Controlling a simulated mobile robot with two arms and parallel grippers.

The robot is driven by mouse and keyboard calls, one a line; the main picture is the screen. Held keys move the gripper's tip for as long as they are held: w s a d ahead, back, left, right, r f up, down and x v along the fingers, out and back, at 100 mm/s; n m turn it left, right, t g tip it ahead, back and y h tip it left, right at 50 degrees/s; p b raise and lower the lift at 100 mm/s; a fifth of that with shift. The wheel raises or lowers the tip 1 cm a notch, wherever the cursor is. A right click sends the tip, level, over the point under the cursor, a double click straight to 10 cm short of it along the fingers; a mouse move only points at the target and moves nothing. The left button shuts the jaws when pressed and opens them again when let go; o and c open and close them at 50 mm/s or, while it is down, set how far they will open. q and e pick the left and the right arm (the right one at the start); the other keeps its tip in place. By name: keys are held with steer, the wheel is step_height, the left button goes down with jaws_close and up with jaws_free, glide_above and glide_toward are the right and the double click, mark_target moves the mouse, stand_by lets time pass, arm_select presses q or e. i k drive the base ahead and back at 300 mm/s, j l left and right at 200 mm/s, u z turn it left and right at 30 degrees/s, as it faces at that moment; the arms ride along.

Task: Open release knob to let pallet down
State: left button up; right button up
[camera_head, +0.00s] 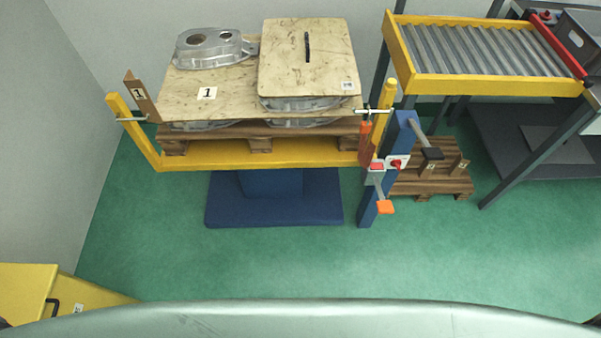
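A wooden pallet (260,145) sits raised on a yellow lift frame (235,157) above a blue base (273,213). It bears plywood sheets (215,88) and aluminium castings (208,47). A blue post (377,203) stands at the frame's right end. On it are a red knob (396,164) on a pale plate, a second red part (377,167), an orange piece (385,207) lower down and a black-ended lever (432,154). I cannot tell for certain which is the release knob. Neither of my grippers shows.
A yellow-framed roller conveyor (480,87) stands at the back right, with a dark shelf (500,140) below. Another wooden pallet (430,182) lies on the floor behind the post. A yellow cabinet (25,292) is at the lower left. The green floor (300,265) in front is clear.

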mark_target(396, 163)
steer(key=z, duration=0.4)
steer(key=l+z, duration=0.25)
steer(key=z, duration=0.15)
steer(key=l+z, duration=0.25)
steer(key=z, duration=0.15)
steer(key=i+l+z, duration=0.1)
steer(key=z, duration=0.3)
steer(key=l, duration=0.1)
